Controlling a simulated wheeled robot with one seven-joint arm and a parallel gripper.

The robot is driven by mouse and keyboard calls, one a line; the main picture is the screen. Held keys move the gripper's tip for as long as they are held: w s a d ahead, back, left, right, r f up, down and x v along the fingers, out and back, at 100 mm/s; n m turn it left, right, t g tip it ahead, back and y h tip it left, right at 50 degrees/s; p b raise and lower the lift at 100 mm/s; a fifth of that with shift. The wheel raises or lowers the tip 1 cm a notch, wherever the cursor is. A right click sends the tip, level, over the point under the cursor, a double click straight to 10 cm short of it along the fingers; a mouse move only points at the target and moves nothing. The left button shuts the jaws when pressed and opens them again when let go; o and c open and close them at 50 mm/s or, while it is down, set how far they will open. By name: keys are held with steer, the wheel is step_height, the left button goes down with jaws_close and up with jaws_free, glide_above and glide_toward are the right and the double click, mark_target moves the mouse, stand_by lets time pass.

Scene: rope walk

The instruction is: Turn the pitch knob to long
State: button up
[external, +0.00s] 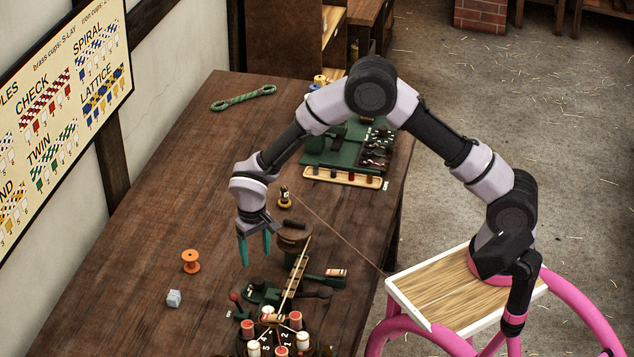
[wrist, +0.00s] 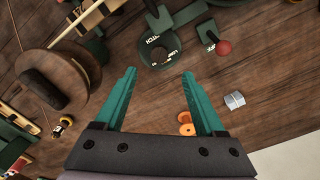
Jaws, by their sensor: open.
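The pitch knob (wrist: 160,47) shows in the wrist view as a dark round piece on a green mount, with pale lettering around it. It lies just beyond my fingertips, near the middle top. Its pointer setting is too small to read surely. In the external view its green mount (external: 262,290) stands on the bench beside the spool machine. My gripper (external: 254,252) is above the bench, pointing down, a little behind that mount. In the wrist view my gripper (wrist: 158,74) has its teal fingers spread, with nothing between the tips and apart from the knob.
A red-ball lever (wrist: 224,47) stands right of the knob. An orange spool (external: 191,261) and a grey block (external: 174,298) lie to the left. A round wooden piece (wrist: 60,75) and several spools (external: 296,320) crowd nearby. The bench's left side is mostly clear.

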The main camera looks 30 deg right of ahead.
mark_target(258, 282)
step_height(258, 282, down, 10)
steer(key=shift+d+r, duration=0.1)
steer(key=shift+r, duration=0.1)
jaws_close()
